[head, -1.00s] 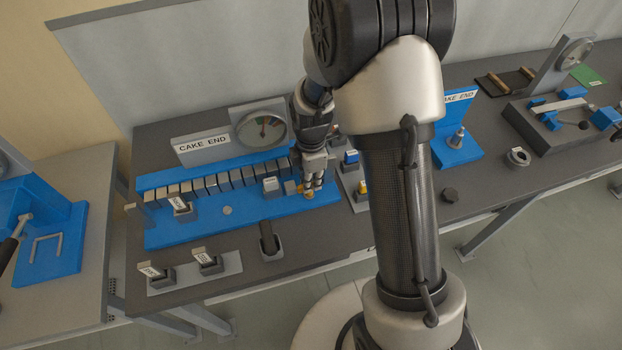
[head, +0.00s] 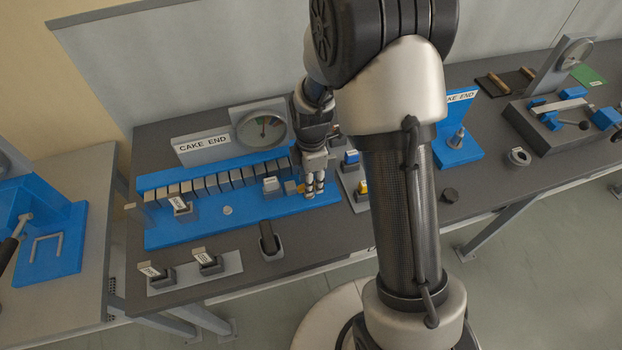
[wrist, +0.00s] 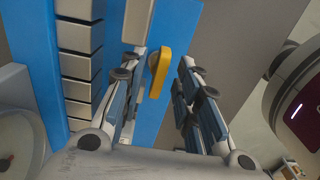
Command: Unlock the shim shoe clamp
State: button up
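A small yellow lever (head: 300,188), which looks like the clamp's handle, sits at the right end of the blue base (head: 240,208). My gripper (head: 314,192) points down over this end and partly hides the lever. In the wrist view the rounded yellow lever (wrist: 160,70) shows between my two spread fingers (wrist: 167,62), closer to the left one. A gap is visible on the right finger's side. Whether the left finger touches the lever I cannot tell. A small grey block (head: 271,184) stands on the base left of the lever.
A row of grey blocks (head: 224,180) lines the base's back, below a dial gauge (head: 262,128). A holder with blue and yellow pieces (head: 351,158) stands close right of my gripper. A black handle in a socket (head: 269,240) and a tagged tray (head: 225,265) lie in front.

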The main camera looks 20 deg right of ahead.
notch_tip(320, 180, up, 12)
jog(key=shift+f, duration=0.15)
dwell(0.6)
jog(key=s+r+m+t, duration=0.2)
jog(key=s+r+m, duration=0.6)
jog(key=s+r, duration=0.3)
jog(key=s+r+m+t, duration=0.2)
jog(key=s+r+m, duration=0.1)
jog(key=s+m, duration=0.7)
jog(key=shift+s+a+r+t, duration=0.2)
jog(key=shift+s+r+t, duration=0.1)
jog(key=shift+s, duration=0.05)
